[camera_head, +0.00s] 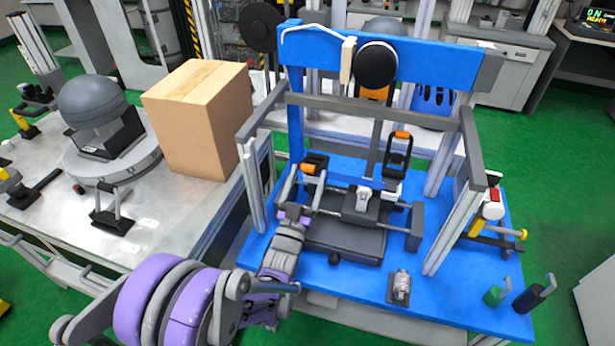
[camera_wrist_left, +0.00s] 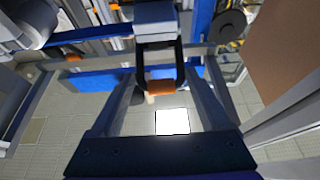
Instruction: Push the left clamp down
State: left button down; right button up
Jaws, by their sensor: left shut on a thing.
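The left clamp (camera_head: 315,164) is on the blue drop tower platform, left of the central fixture. My left gripper (camera_head: 300,183) is at this clamp. In the left wrist view, the clamp's black loop handle with its orange grip (camera_wrist_left: 161,87) lies between my left fingers, which are shut on it. The right clamp (camera_head: 398,152) stands upright, with its orange grip on top. My right gripper is not in view.
A grey frame (camera_head: 375,107) spans above the fixture, with posts on both sides. A cardboard box (camera_head: 200,115) stands on the table to the left. Small green and blue-grey handled parts (camera_head: 497,293) stand at the platform's front right. A small metal piece (camera_head: 401,287) lies near the front edge.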

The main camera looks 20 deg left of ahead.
pick_arm(q)
jog(key=shift+w+f, duration=0.1)
jog(key=shift+f, duration=0.05)
jog(key=shift+c, duration=0.9)
grip_release()
jog(key=shift+o, duration=0.7)
jog(key=shift+w+a, duration=0.1)
jog(key=v, duration=1.1)
jog(key=shift+b, duration=0.35)
